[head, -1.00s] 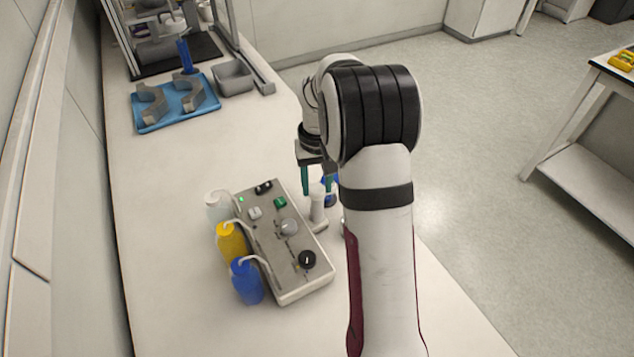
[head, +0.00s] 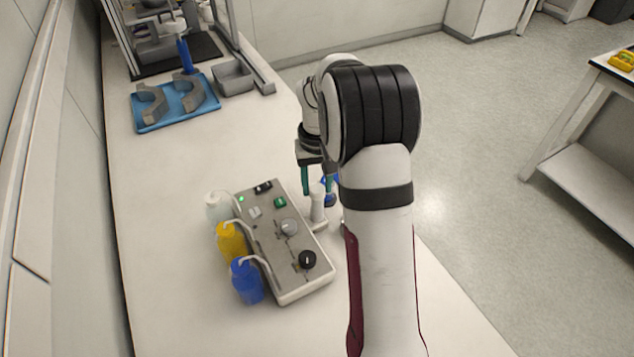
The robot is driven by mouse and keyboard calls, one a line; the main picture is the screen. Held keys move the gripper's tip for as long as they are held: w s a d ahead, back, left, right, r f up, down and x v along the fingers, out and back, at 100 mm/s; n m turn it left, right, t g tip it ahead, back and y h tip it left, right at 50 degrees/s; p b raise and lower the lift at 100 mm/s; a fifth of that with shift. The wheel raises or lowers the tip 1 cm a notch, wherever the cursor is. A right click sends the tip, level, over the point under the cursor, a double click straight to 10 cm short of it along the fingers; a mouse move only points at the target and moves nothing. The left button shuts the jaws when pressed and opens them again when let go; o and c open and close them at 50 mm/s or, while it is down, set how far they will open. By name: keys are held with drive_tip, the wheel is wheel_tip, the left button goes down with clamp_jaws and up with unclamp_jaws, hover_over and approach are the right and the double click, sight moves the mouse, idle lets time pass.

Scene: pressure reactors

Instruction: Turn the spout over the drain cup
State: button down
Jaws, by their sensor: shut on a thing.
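My gripper (head: 317,178) points down at the right side of the control box, with its green fingers astride the top of a white upright post (head: 318,203). It is shut on what looks like the spout on this post. A small blue part (head: 330,199) shows just right of the post, partly behind my arm. The spout's outlet and its exact direction are hidden. I cannot make out the drain cup; my forearm covers the area right of the post.
The control box (head: 296,287) has knobs, switches and a lit green lamp. White (head: 217,207), yellow (head: 231,243) and blue (head: 246,283) bottles stand along its left side with tubes. A blue tray (head: 148,125) with grey holders and a grey bin (head: 233,78) are farther back. Bench between is clear.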

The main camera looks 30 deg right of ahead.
drive_tip(key=shift+m, duration=0.4)
drive_tip(key=m, duration=1.2)
drive_tip(key=shift+m, duration=2.7)
drive_tip(key=shift+c, duration=1.8)
unclamp_jaws()
